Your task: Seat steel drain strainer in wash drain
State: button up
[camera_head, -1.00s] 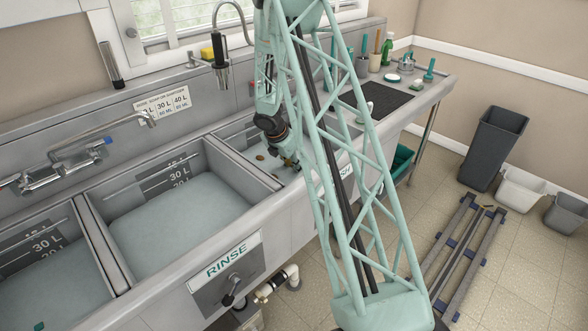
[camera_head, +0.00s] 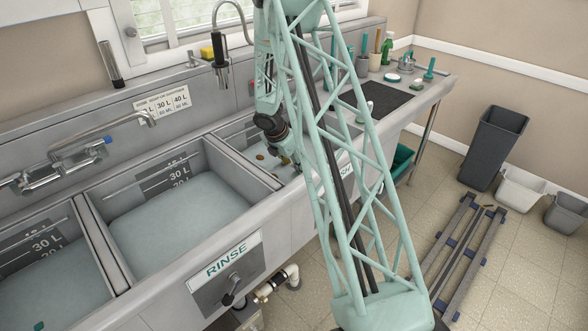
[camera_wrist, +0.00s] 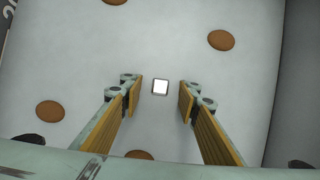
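My gripper (camera_wrist: 160,88) is open and empty, its two yellow-brown padded fingers spread wide in the wrist view. Between and beyond the fingertips, a small bright white square with a dark border (camera_wrist: 160,87) shows on the pale basin surface; I cannot tell what it is. In the head view my gripper (camera_head: 287,158) is low inside the wash basin (camera_head: 238,133), right of the rinse basin and partly behind my lattice column. I cannot make out the steel strainer or the wash drain in either current view.
Several brown discs (camera_wrist: 221,40) lie scattered in the wash basin. A divider (camera_head: 240,163) separates it from the rinse basin (camera_head: 180,212). A black mat (camera_head: 378,99) lies on the right drainboard. A hanging spray tap (camera_head: 220,70) stands behind the basins.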

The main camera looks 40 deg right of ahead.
jog(key=v, duration=1.2)
dwell(0.3)
jog(key=shift+f, duration=0.1)
dwell(0.5)
